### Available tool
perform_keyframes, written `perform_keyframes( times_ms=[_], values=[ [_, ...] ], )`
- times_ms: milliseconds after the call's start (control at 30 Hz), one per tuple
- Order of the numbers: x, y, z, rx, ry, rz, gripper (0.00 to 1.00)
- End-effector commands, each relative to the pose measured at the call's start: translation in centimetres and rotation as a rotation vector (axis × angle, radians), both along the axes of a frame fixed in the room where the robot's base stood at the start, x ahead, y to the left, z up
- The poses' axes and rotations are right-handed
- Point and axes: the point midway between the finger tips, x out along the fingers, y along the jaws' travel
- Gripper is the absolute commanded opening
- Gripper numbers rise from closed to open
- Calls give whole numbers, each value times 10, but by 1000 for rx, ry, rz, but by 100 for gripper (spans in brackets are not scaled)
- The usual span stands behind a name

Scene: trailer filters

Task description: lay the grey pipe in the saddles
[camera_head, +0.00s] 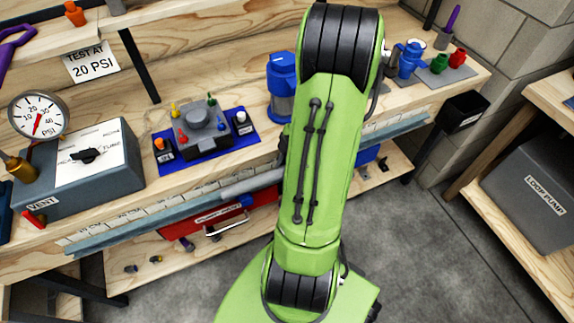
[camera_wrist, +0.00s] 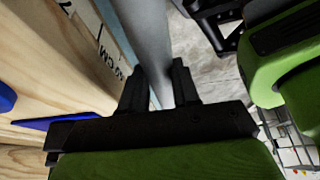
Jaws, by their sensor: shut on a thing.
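The grey pipe (camera_head: 252,183) shows in the head view just left of my green arm, at the bench's front edge above the blue-grey rail; its right part is hidden behind the arm. In the wrist view the pipe (camera_wrist: 148,32) runs away from between the two black fingers of my gripper (camera_wrist: 159,85), which is shut on it. The gripper is hidden by my arm in the head view. I cannot make out the saddles in either view. Whether the pipe touches the rail or bench edge, I cannot tell.
A blue-grey rail (camera_head: 120,236) and a marked scale strip run along the wooden bench front. On the bench stand a gauge (camera_head: 38,114), a grey test box (camera_head: 92,165), a blue mat with a grey fixture (camera_head: 207,133), and a blue canister (camera_head: 283,84). A red drawer (camera_head: 222,218) sits below.

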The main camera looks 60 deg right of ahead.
Motion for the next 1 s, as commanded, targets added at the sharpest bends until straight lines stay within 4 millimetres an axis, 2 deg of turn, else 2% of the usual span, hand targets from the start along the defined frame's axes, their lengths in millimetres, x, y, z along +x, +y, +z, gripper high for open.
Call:
perform_keyframes(
  times_ms=[1000],
  values=[
    [0,0,-24,0,0,-1,0]
  ],
)
